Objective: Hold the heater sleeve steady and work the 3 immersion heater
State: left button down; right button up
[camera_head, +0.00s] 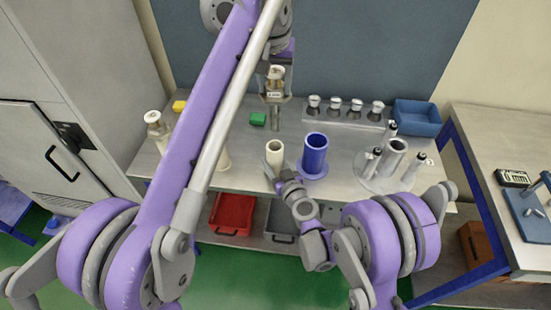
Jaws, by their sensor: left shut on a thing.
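My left gripper (275,68) is shut on an immersion heater (275,100), with a cream top and a metal lower part, held upright above the bench. Below it stands an open cream cylinder (275,158), which looks like the heater sleeve. My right gripper (272,176) is low at the front of this cylinder; whether its fingers touch or grip it I cannot tell. Another cream-topped heater (157,128) stands at the left of the bench. A cream cylinder (223,160) is partly hidden behind my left arm.
A blue open cylinder (315,152) stands close right of the sleeve. Further right is a metal cylinder (394,158) among black-topped posts. Behind are several domed jars (335,105) and a blue bin (417,117). A red crate (233,212) is below.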

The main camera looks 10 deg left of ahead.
dwell(0.3)
jog(key=o, duration=1.3)
jog(key=shift+o, duration=0.2)
jog(key=v, duration=0.7)
jog(key=shift+s+d, duration=0.15)
jog(key=shift+s, duration=0.05)
jog(key=shift+s, duration=0.1)
